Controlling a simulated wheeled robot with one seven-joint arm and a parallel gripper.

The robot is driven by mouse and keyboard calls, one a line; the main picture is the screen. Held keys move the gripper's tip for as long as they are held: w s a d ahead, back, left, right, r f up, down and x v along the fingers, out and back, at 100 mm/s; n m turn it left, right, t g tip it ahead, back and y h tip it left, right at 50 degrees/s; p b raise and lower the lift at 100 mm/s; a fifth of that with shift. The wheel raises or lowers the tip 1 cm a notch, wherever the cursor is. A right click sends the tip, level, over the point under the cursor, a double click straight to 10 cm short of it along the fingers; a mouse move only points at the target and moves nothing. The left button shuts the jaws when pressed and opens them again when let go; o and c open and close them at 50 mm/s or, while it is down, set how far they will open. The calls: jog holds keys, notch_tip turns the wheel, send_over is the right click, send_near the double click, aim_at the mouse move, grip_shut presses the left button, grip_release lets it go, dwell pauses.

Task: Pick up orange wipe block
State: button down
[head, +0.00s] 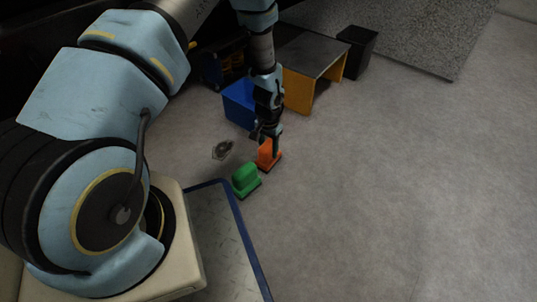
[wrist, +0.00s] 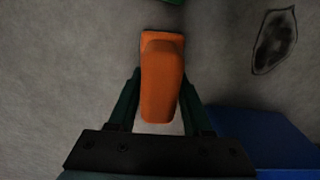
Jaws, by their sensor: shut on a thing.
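The orange wipe block (head: 268,155) is on the floor in the head view, directly under my gripper (head: 266,138). In the wrist view the orange wipe block (wrist: 161,80) lies lengthwise between the two fingers of my gripper (wrist: 162,98). The fingers are shut on its narrower upper part, and its wider base shows at the far end. I cannot tell whether its base touches the floor. My fingers hide part of it in the head view.
A green block (head: 245,177) stands close beside the orange one. A blue bin (head: 239,103) and an orange-sided table (head: 298,91) are behind. A dark floor mark (head: 222,149) lies left. A black box (head: 357,50) stands at the back. Open floor lies to the right.

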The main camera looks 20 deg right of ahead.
notch_tip(320, 180, up, 10)
jog(key=p, duration=0.5)
